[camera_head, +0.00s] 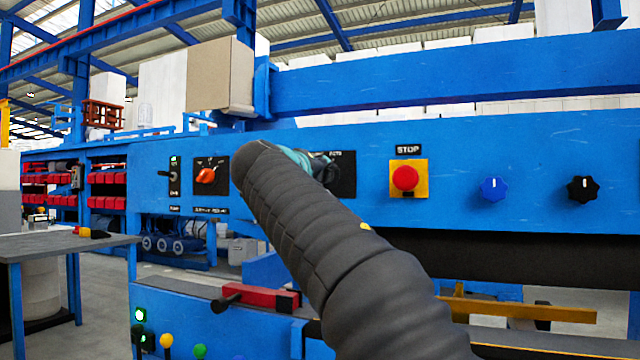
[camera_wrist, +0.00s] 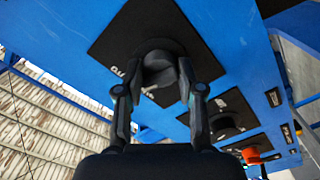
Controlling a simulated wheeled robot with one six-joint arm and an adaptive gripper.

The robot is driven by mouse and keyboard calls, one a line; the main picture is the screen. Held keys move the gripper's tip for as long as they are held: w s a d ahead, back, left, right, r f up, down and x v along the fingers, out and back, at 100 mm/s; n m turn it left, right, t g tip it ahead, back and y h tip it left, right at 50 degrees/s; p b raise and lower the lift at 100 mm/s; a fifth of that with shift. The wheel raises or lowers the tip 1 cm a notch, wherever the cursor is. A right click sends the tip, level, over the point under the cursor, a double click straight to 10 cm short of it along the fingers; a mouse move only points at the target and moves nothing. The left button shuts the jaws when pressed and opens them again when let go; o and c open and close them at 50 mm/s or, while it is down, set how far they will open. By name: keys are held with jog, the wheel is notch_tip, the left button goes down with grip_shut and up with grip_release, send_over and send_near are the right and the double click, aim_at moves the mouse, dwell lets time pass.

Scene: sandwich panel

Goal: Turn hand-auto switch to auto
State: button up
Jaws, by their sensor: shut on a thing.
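The switch in my grip is a round black knob (camera_wrist: 158,62) on a black plate (camera_wrist: 205,45), in the wrist view. White lettering on this plate is partly covered and not readable there. My gripper (camera_wrist: 161,75) has one finger on each side of the knob, shut on it. In the head view, my arm hides most of the gripper and the knob. A black plate (camera_head: 347,182) shows at the gripper's right, with a small label that seems to end in "AUTO". The knob's pointing direction cannot be told.
A second black knob (camera_wrist: 225,127) sits close by in the wrist view. An orange selector (camera_head: 206,175) lies left of my arm. A red stop button (camera_head: 405,178), a blue knob (camera_head: 493,188) and a black knob (camera_head: 583,189) lie right along the blue panel (camera_head: 450,140).

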jog(key=shift+m+b, duration=0.35)
jog(key=shift+m, duration=0.55)
jog(key=o, duration=1.1)
jog(key=shift+o, duration=0.2)
jog(key=v, duration=1.2)
